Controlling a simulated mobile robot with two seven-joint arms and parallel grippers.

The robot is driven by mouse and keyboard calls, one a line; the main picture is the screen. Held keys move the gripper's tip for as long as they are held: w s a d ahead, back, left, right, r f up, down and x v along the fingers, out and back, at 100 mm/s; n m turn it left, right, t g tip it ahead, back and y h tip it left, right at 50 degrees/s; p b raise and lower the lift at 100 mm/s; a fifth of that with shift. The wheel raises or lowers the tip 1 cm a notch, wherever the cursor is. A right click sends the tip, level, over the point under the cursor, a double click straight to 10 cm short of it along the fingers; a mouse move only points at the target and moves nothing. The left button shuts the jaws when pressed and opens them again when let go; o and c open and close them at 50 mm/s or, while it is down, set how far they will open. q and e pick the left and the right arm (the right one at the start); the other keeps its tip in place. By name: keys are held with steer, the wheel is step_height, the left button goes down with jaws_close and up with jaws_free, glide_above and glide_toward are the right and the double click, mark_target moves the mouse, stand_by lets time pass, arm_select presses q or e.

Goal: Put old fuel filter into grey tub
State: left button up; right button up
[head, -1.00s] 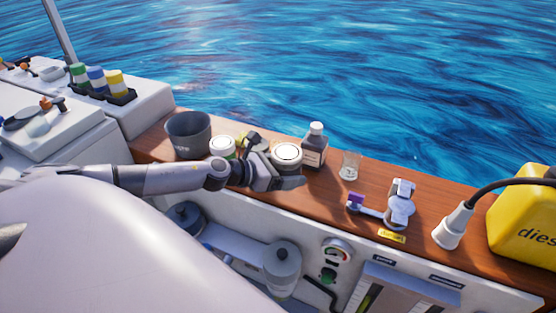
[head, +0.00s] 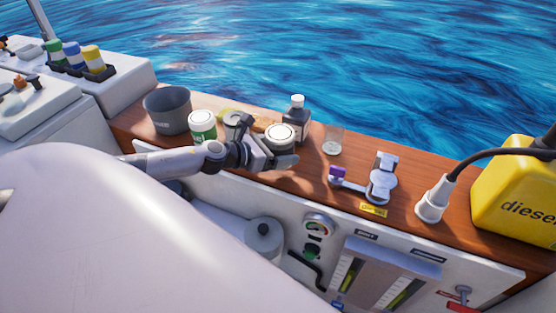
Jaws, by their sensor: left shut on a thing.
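My left gripper (head: 270,152) is shut on a round canister with a pale top and dark ring, which I take to be the old fuel filter (head: 280,132). The fingers hide its lower part, so I cannot tell whether it is clear of the wooden ledge. The grey tub (head: 167,112) stands upright on the ledge, to the left of the gripper. A white-topped can with a green label (head: 202,125) stands between tub and gripper. My right gripper is not in view.
A dark bottle (head: 296,120) stands behind the canister, with a clear glass (head: 333,141) to its right. Further right are a grey-white fitting (head: 382,180) and a yellow diesel can (head: 515,195). Water lies beyond the wooden ledge (head: 410,195).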

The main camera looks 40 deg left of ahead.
arm_select(q)
steer(key=shift+f+b, duration=0.55)
steer(key=shift+f, duration=1.1)
steer(key=shift+f, duration=0.2)
steer(key=o, duration=1.3)
steer(key=shift+o, duration=0.2)
